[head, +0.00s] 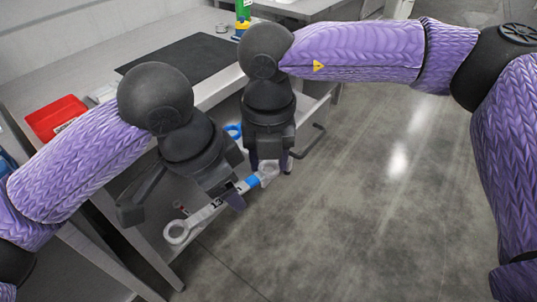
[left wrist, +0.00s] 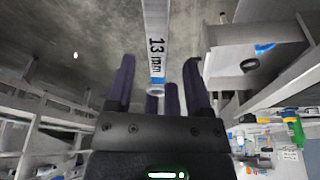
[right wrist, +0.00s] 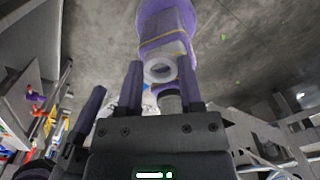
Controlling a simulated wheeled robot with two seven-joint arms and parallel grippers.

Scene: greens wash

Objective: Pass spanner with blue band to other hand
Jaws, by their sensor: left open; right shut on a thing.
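The spanner with the blue band (head: 252,182) is held in the air in front of the workbench, slanting down to the left in the head view. Its ring end (head: 176,232) points lower left. My right gripper (head: 271,168) is shut on its upper right end, beside the blue band. My left gripper (head: 233,197) is open at the middle of the shaft; its fingers partly hide the spanner. In the left wrist view the shaft (left wrist: 156,45), marked 13 mm, lies between the spread fingers. A ring end (right wrist: 160,70) shows in the right wrist view.
The workbench bears a dark mat (head: 180,57), a red tray (head: 55,118) and a green bottle (head: 243,10). The floor (head: 390,190) at the right is clear.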

